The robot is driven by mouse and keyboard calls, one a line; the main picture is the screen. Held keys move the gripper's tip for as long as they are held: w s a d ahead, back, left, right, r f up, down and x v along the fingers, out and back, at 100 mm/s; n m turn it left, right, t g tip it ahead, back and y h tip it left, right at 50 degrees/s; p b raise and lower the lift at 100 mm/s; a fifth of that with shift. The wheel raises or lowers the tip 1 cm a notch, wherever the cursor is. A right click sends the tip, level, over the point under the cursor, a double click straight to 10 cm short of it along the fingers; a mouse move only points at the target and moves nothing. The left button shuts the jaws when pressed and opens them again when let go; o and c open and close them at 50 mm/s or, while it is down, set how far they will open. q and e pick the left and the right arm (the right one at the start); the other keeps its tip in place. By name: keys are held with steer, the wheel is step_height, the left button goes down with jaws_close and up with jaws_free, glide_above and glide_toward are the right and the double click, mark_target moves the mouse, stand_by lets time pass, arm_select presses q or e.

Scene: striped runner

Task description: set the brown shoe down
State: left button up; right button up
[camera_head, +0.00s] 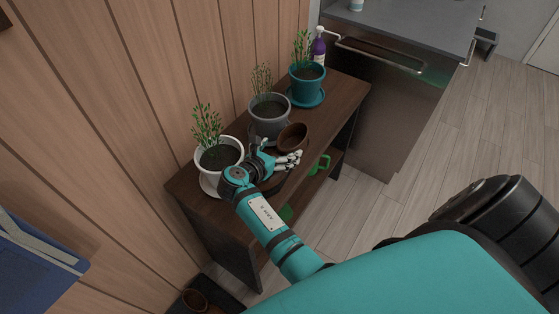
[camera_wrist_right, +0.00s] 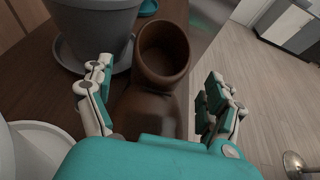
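A brown shoe (camera_head: 293,136), boot-shaped with a round open top, appears upright on the dark wooden plant stand, beside the grey pot. In the right wrist view the shoe (camera_wrist_right: 163,55) has its opening toward the top of the picture and its lower part between the fingers. My right gripper (camera_head: 277,163) is at the shoe with its fingers apart on either side. In the wrist view the right gripper (camera_wrist_right: 158,105) shows a gap at the right finger; contact at the left finger is unclear. The shoe's underside is hidden. My left gripper is not in view.
The plant stand (camera_head: 339,95) also carries a white pot (camera_head: 231,144), a grey pot (camera_head: 270,127), a teal pot (camera_head: 305,91) and a purple bottle (camera_head: 318,45). Another brown shoe (camera_head: 194,300) is low at the bottom edge. Green items sit on the lower shelf.

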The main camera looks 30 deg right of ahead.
steer(key=shift+c, duration=1)
steer(key=shift+d+f, duration=0.1)
steer(key=shift+c, duration=1.2)
steer(key=shift+w, duration=0.1)
steer(key=c, duration=1)
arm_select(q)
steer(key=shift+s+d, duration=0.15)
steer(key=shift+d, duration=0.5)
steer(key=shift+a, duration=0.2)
